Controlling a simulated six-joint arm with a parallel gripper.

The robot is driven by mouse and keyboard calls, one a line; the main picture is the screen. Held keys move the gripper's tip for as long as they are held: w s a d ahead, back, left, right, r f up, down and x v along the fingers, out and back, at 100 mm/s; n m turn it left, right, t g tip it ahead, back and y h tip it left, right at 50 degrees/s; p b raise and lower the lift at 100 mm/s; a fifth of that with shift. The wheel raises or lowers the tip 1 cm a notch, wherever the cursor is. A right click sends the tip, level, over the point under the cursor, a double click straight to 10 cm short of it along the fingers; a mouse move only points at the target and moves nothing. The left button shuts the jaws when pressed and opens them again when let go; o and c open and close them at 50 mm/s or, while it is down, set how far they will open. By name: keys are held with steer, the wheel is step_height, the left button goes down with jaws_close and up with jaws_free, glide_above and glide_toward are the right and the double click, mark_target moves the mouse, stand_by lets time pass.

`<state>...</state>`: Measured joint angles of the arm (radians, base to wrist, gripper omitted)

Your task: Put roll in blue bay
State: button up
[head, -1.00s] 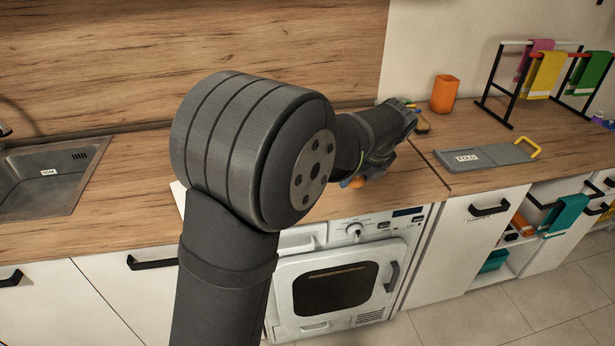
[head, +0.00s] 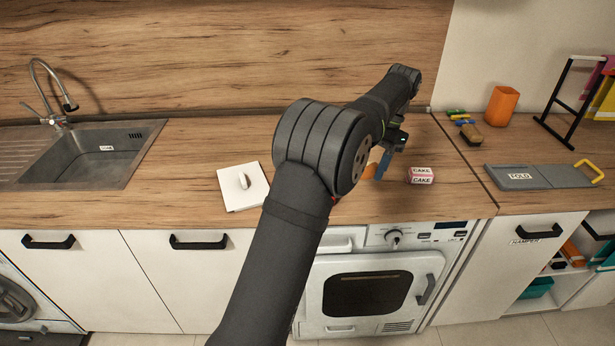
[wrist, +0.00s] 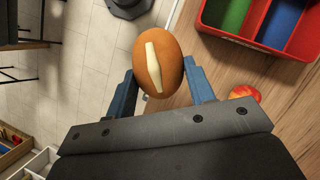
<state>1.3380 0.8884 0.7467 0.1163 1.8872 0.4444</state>
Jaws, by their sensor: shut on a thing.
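The roll (wrist: 166,60) is brown and oval with a pale strip along its top. In the wrist view my gripper (wrist: 160,76) is shut on it, with a blue finger on each side. A red tray (wrist: 205,28) is at the top right of the wrist view, apart from the roll. It shows a green bay (wrist: 230,14) and a blue bay (wrist: 284,24), both cut off by the frame edge. In the head view my gripper (head: 382,164) is over the counter, left of the cake box, and my arm hides much of this area.
A cake box (head: 421,175), a white lidded board (head: 243,187), a sink (head: 85,160), an orange cup (head: 501,106), a brown brush (head: 471,134) and a grey folding board (head: 535,177) are on the counter. A red-orange round thing (wrist: 245,93) is right of my gripper.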

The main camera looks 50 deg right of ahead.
steer(key=w+a+r+n+g+h, duration=0.1)
steer(key=w+r+n+h, duration=0.4)
steer(key=n, duration=1.1)
steer(key=w+a+r+n+g+h, duration=0.1)
steer(key=w+n+h, duration=0.3)
steer(key=w+n, duration=0.75)
steer(key=w+a+f+n, duration=0.1)
steer(key=w+f+n, duration=0.2)
steer(key=w+f, duration=0.4)
steer(key=shift+w+a+f+n, duration=0.3)
steer(key=shift+w+f+n, duration=0.1)
steer(key=shift+f, duration=1.8)
steer(key=shift+f, duration=0.15)
